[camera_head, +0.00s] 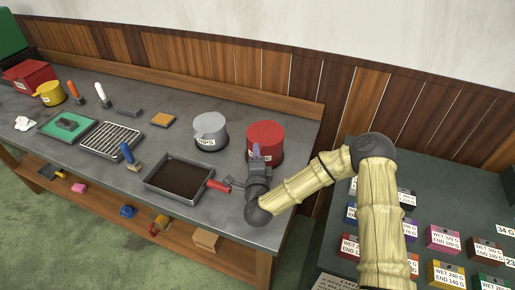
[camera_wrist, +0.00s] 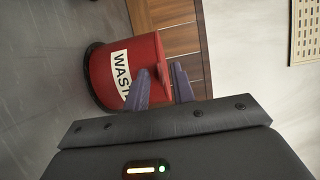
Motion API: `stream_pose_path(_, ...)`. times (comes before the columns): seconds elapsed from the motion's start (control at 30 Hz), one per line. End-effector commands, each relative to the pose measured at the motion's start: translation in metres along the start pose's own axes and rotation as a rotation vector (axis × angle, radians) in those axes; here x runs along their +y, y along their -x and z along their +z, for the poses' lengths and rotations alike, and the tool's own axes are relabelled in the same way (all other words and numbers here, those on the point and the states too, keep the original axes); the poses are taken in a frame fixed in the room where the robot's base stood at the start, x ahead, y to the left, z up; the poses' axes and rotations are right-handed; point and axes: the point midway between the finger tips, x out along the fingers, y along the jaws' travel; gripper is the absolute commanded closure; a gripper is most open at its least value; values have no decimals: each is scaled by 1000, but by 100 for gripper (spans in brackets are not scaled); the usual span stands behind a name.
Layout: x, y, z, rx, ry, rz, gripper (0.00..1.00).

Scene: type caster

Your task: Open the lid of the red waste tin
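The red waste tin (camera_head: 265,134) stands upright at the right end of the grey workbench, with its lid down. In the wrist view the tin (camera_wrist: 105,72) appears turned on its side, with a white label reading "WAST" and the rest hidden by a finger. My gripper (camera_head: 257,152) is in front of the tin and covers part of its label. In the wrist view my gripper's two purple fingers (camera_wrist: 162,80) are apart, one on each side of the lid's red front edge. I cannot tell whether they touch it.
A grey tin (camera_head: 210,134) labelled "NPS" stands left of the waste tin. A dark tray (camera_head: 158,178) and a red-handled tool (camera_head: 218,186) lie in front of it. The wooden wall panelling (camera_head: 310,85) is close behind. A second table (camera_head: 330,235) with small labelled boxes is at the right.

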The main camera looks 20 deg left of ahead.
Motion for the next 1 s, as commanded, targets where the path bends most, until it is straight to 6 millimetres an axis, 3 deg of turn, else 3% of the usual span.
stream_pose_path(0.33,0,-3,0,2,0,0,75)
stream_pose_path(0.47,0,-3,0,2,0,0,98)
stream_pose_path(0.5,0,-3,0,2,0,0,100)
stream_pose_path(1.0,0,-3,0,2,0,0,100)
